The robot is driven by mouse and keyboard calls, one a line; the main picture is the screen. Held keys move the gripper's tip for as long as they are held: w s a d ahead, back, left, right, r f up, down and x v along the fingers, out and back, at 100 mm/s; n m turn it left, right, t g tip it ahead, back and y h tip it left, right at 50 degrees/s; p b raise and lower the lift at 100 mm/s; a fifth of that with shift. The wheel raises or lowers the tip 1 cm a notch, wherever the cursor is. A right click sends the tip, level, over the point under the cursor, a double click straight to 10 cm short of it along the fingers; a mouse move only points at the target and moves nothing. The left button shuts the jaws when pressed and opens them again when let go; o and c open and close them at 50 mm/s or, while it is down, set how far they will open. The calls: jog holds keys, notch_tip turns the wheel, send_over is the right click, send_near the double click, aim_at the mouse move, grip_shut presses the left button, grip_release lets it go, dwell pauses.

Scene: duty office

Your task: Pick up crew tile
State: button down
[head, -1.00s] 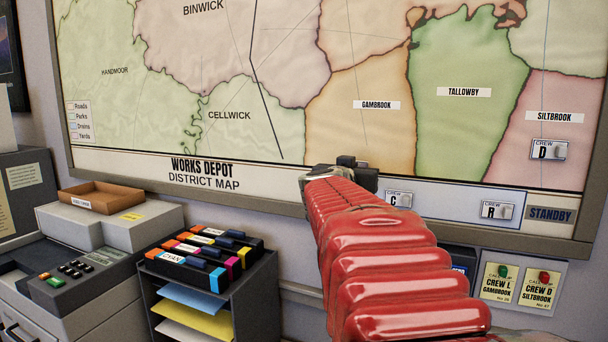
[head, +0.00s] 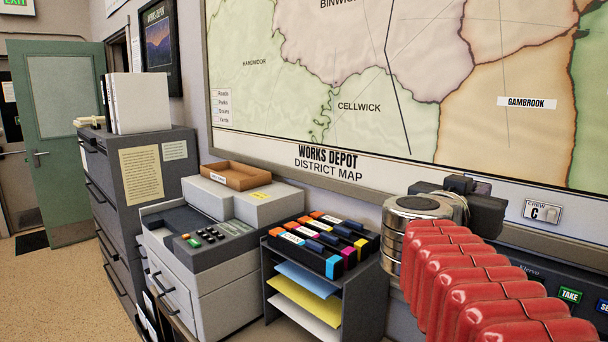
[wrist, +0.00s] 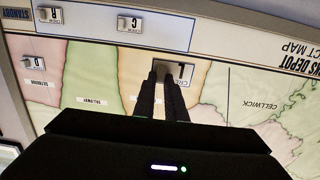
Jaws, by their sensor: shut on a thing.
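In the wrist view, which is upside down, my gripper (wrist: 163,72) is shut on a pale tile marked L (wrist: 184,73), its fingertips at the tile's grey knob. The tile shows in front of the orange Gambrook area; I cannot tell if it touches the board. In the head view my gripper (head: 468,200) is dark and partly hidden by my red arm, left of the crew C tile (head: 543,211). The C tile also shows in the wrist view (wrist: 130,24), with crew R (wrist: 48,15) by STANDBY and crew D (wrist: 33,62) on the pink area.
The district map board (head: 335,150) covers the wall. Below it stand a rack of colored cartridges (head: 262,290), a grey printer (head: 225,285) with a brown tray (head: 238,177), and a dark filing cabinet (head: 135,215). Floor is open at left.

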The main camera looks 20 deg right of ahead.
jog(key=shift+v, duration=0.85)
jog(key=shift+f, duration=0.1)
